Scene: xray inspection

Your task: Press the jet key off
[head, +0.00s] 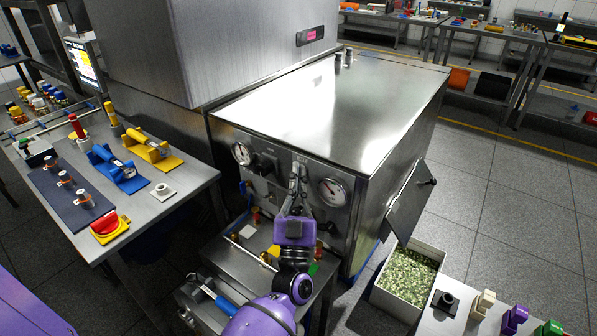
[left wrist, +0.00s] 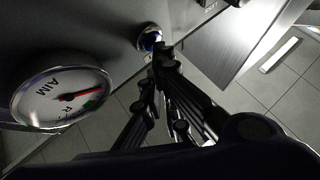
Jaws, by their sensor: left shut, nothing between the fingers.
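My left gripper (head: 298,184) is up against the front panel (head: 268,192) of the steel machine, between two round gauges. Its fingers are closed together with nothing between them. In the left wrist view my left gripper (left wrist: 162,58) has its tips close beside a small round blue-and-chrome part (left wrist: 150,38) on the panel, which may be the jet key. I cannot tell whether the tips touch it. The fingers partly cover it, and no readable jet label shows. My right gripper is not in view.
The right gauge (head: 333,191) also shows close beside the fingers in the left wrist view (left wrist: 62,97). A small steel table (head: 222,255) with coloured parts stands below the panel. A bin of green-white chips (head: 387,303) stands right. A parts table (head: 196,178) is left.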

